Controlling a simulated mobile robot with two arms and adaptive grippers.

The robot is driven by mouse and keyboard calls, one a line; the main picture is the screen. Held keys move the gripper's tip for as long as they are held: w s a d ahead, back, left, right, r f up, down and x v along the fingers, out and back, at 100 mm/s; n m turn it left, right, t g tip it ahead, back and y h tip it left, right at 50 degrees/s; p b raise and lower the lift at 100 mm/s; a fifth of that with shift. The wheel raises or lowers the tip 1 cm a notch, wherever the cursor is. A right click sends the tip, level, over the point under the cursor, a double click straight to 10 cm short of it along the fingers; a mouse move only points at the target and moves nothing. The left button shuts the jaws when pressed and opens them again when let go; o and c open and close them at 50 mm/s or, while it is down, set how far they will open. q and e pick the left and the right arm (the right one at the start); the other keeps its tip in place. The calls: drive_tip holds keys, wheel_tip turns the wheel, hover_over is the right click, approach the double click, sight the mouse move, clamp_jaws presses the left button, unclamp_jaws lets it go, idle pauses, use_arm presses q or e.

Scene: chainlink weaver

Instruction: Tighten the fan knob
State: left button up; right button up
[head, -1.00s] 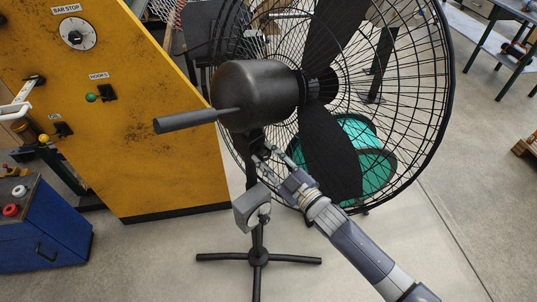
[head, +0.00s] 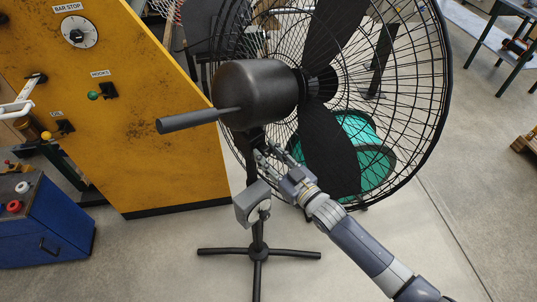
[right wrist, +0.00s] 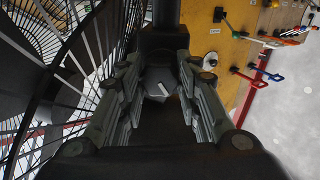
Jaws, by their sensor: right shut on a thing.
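The black pedestal fan stands in the middle of the head view, with its motor housing (head: 258,95), a rod-like handle and a wire cage (head: 440,110). The fan knob (right wrist: 158,88) shows in the right wrist view as a dark round piece with a pale line on its face. My right gripper (head: 268,155) reaches in from the lower right to the post just below the housing. In the right wrist view its two fingers lie on either side of the knob, shut on it. The knob is hidden behind the fingers in the head view. My left gripper is not in view.
A yellow machine panel (head: 150,120) with knobs stands at the left, beside a blue box (head: 45,235). A grey box (head: 252,203) hangs on the fan post under my gripper. A green spool (head: 375,160) is behind the cage.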

drive_tip(key=shift+d+f, duration=0.1)
drive_tip(key=o, duration=1.1)
drive_tip(key=shift+s, duration=0.15)
drive_tip(key=v, duration=1.1)
drive_tip(key=shift+s+d, duration=0.25)
drive_tip(key=shift+d, duration=0.05)
